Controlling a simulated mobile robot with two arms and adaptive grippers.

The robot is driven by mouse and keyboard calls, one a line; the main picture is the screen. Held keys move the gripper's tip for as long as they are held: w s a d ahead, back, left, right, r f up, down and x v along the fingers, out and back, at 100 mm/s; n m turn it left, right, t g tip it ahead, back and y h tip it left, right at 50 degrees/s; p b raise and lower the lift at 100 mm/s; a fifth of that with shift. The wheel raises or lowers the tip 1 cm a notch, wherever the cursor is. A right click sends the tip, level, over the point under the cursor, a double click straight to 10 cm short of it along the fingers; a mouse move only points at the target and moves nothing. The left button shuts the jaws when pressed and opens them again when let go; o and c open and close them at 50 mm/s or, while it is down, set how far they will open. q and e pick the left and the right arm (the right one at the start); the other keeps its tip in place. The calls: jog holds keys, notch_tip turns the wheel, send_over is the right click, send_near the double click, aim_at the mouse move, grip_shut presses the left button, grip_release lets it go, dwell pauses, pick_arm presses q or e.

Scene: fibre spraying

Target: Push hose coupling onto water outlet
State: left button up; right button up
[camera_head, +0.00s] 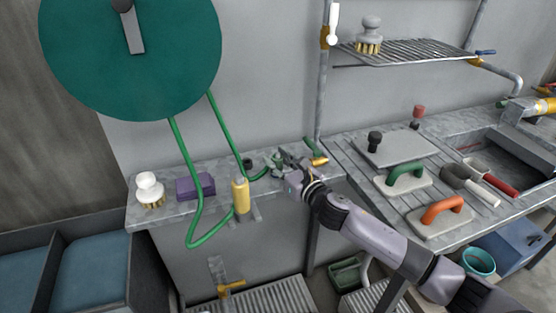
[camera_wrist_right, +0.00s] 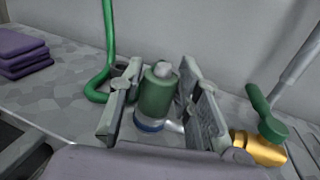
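In the wrist view the green hose coupling (camera_wrist_right: 156,95), with a grey tip and a blue ring, stands between the fingers of my right gripper (camera_wrist_right: 160,100). The fingers are spread on both sides of it, with a narrow gap showing at its right. In the head view my right gripper (camera_head: 283,163) is low over the grey ledge and hides most of the coupling. The brass water outlet (camera_wrist_right: 262,148) with a green handle is just right of the gripper, apart from the coupling; it also shows in the head view (camera_head: 318,160). My left gripper is out of view.
A green hose (camera_head: 226,125) hangs from the reel (camera_head: 130,50) to the ledge. A yellow spray nozzle (camera_head: 240,195), purple cloths (camera_head: 195,187) and a brush (camera_head: 149,190) are to the left. A workbench with trowels (camera_head: 442,212) is to the right, beyond an upright pipe.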

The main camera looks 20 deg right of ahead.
jog(key=o, duration=0.3)
jog(key=shift+o, duration=0.2)
jog(key=v, duration=1.2)
dwell(0.3)
